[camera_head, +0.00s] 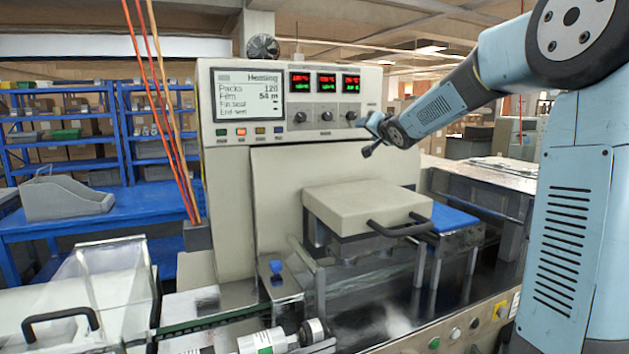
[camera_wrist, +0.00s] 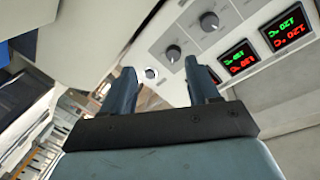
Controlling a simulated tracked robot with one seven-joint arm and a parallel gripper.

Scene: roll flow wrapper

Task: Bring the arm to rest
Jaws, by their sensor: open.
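My gripper (camera_head: 368,137) is at the end of my arm, held up in front of the right part of the machine's control panel (camera_head: 313,116). In the wrist view its two fingers (camera_wrist: 158,88) stand apart with nothing between them. The panel's knobs (camera_wrist: 209,22) and lit temperature displays (camera_wrist: 286,27) show beyond the fingers. Whether the fingers touch the panel cannot be told; they look apart from it. My arm reaches in from the upper right.
Below my gripper is a beige sealing cover (camera_head: 362,207) with a black handle (camera_head: 400,228). A clear guard (camera_head: 88,285) stands at the lower left. A film roll (camera_head: 262,342) is at the front. Blue shelves (camera_head: 68,130) stand behind at the left.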

